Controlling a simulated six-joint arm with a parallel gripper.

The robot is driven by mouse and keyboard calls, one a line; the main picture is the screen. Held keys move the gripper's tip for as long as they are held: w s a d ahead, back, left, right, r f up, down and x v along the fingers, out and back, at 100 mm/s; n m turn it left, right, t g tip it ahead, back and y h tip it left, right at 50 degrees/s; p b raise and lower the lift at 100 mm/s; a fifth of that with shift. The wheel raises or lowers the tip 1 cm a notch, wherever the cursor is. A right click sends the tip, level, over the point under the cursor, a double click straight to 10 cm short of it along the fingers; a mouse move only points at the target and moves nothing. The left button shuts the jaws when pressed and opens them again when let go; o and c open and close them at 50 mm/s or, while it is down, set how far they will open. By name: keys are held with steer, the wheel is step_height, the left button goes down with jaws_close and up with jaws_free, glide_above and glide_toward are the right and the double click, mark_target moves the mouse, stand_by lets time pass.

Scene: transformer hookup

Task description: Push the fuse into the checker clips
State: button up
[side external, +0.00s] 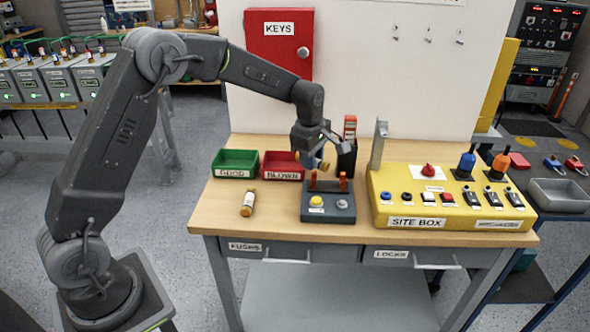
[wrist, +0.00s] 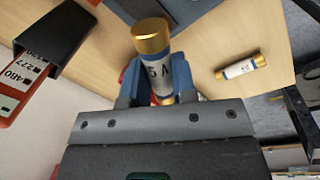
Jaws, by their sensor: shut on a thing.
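My gripper (side external: 313,163) is shut on a fuse above the checker. In the wrist view the held fuse (wrist: 153,65) has gold end caps and a white label that seems to read 5A; it sits between the blue fingers (wrist: 157,82). The checker (side external: 328,204) is a dark grey box with a yellow button and copper-coloured clips (side external: 343,182) on top. In the side view the fuse is small and partly hidden by the fingers, above the clips and seemingly apart from them. In the wrist view the gripper and fuse hide the clips.
A second fuse (side external: 248,203) lies on the table left of the checker; it also shows in the wrist view (wrist: 241,68). A green GOOD bin (side external: 235,173) and red BLOWN bin (side external: 283,175) stand behind. The yellow site box (side external: 452,212) stands right. A dark holder (wrist: 74,40) holds red-edged tags.

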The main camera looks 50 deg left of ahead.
steer(key=shift+w+d+r+n+y, duration=0.25)
steer(key=shift+w+d+r+n, duration=0.3)
steer(key=shift+n, duration=0.6)
steer(key=shift+w+d+r+n+y, duration=0.2)
steer(key=shift+w+d+r+n, duration=0.15)
steer(key=shift+w+r+n, duration=0.55)
steer(key=shift+w+d+r+n+y, duration=0.25)
steer(key=shift+w+d+n, duration=0.25)
steer(key=shift+n, duration=0.85)
steer(key=shift+f, duration=0.15)
glide_above(328, 185)
steer(key=shift+s+d+f, duration=0.15)
steer(key=shift+f, duration=1.3)
steer(key=shift+s+d+f, duration=0.15)
steer(key=shift+f, duration=1.3)
steer(key=shift+f, duration=1.85)
steer(key=o, duration=1)
steer(key=shift+c, duration=0.2)
steer(key=shift+r, duration=0.1)
